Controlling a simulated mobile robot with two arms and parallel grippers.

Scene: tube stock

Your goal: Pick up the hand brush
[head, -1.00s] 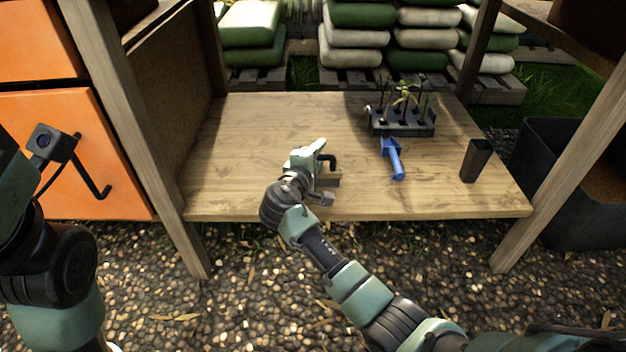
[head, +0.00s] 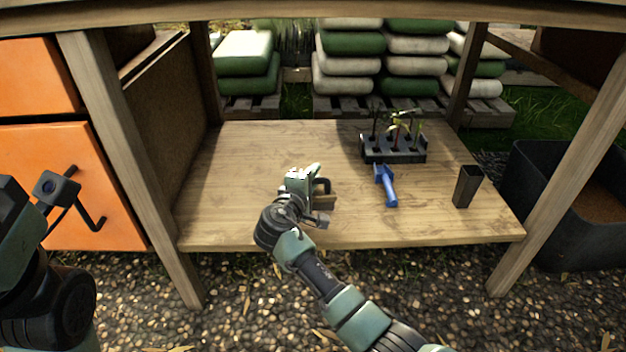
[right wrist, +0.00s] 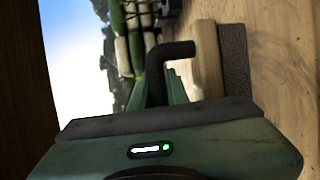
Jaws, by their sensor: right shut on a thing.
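The hand brush (head: 325,201) has a pale wooden block and a dark bristle side. It is at the front middle of the wooden shelf, partly hidden by my right gripper (head: 318,190), which is shut on it. In the right wrist view the brush's wooden block (right wrist: 207,60) shows at upper middle, with its bristles (right wrist: 236,62) towards the wood surface. I cannot tell whether the bristles touch the shelf.
The wooden shelf (head: 250,160) also holds a seedling tray (head: 392,153), a blue trowel (head: 387,188) and a dark square pot (head: 467,187) to the right. Wooden posts frame the shelf. An orange cabinet (head: 60,150) stands at left, a dark planter (head: 560,235) at right.

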